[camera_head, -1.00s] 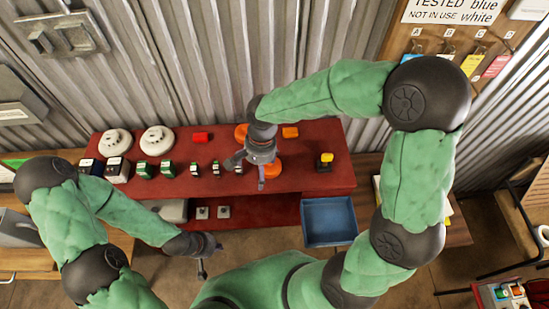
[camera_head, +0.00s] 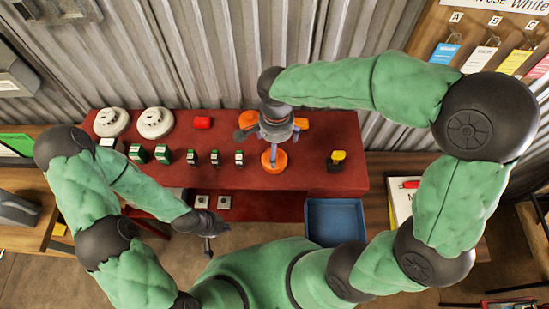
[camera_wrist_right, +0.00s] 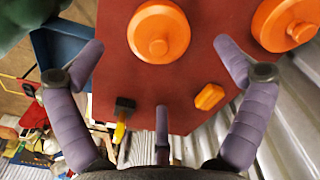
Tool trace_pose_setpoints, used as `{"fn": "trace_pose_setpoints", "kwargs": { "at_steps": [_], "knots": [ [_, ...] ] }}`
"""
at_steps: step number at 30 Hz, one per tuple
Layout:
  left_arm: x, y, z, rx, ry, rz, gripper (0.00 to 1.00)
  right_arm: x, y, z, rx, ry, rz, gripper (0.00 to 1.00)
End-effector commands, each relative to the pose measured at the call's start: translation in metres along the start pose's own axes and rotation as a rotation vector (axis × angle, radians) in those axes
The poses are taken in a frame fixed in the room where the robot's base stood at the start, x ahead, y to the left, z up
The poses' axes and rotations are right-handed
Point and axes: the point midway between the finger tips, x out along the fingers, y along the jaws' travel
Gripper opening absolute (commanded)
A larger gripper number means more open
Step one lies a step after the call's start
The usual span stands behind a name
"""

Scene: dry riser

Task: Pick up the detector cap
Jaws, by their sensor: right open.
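Two orange disc-shaped caps with raised centre knobs lie on the red bench. The nearer cap (camera_head: 274,160) is partly behind my right gripper (camera_head: 273,140). In the right wrist view this cap (camera_wrist_right: 158,32) lies between and beyond the open, empty fingers. The other cap (camera_wrist_right: 285,22) lies farther right there, outside the fingers; in the head view it is mostly hidden by the gripper. I cannot tell whether the fingers touch anything. My left gripper (camera_head: 207,232) hangs in front of the bench, away from the caps; its jaw opening is unclear.
The red bench (camera_head: 325,175) also holds two white detectors (camera_head: 155,122), a red piece (camera_head: 202,122), several green-and-white blocks (camera_head: 162,153), a small orange block (camera_wrist_right: 209,97) and a black item with a yellow top (camera_head: 337,159). A blue tray (camera_head: 335,220) stands below in front.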

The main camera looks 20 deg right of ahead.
Motion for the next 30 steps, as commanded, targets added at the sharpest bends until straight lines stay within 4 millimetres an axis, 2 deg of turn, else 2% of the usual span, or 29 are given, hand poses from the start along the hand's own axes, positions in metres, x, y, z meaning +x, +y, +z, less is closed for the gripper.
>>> {"fn": "trace_pose_setpoints", "kwargs": {
  "at_steps": [3, 9, 18, 19, 21, 23, 24, 30],
  "knots": [
    [0.007, -0.003, 0.000, 0.000, 0.000, 0.000, 0.00, 0.021, 0.000, 0.002, 0.000, -0.002, 0.005, 1.00],
    [0.013, -0.005, -0.001, 0.000, 0.000, 0.000, 0.00, 0.043, -0.001, 0.003, -0.001, -0.001, 0.003, 1.00],
    [0.013, -0.005, -0.001, 0.000, 0.000, 0.000, 0.00, 0.046, -0.001, 0.003, 0.000, -0.001, 0.001, 1.00],
    [0.013, -0.005, -0.001, 0.000, 0.000, 0.000, 0.00, 0.046, -0.001, 0.003, 0.000, -0.001, 0.001, 0.94],
    [0.013, -0.005, -0.001, 0.000, 0.000, 0.000, 0.00, 0.046, -0.001, 0.003, 0.000, -0.001, 0.001, 0.75],
    [0.013, -0.005, -0.001, 0.000, 0.000, 0.000, 0.00, 0.046, -0.001, 0.003, 0.000, -0.001, 0.001, 0.59],
    [0.013, -0.005, -0.001, 0.000, 0.000, 0.000, 0.00, 0.046, -0.001, 0.003, 0.000, -0.001, 0.001, 0.54],
    [0.013, -0.005, -0.001, 0.000, 0.000, 0.000, 0.00, 0.046, -0.001, 0.003, 0.000, -0.001, 0.001, 0.53]
  ]
}}
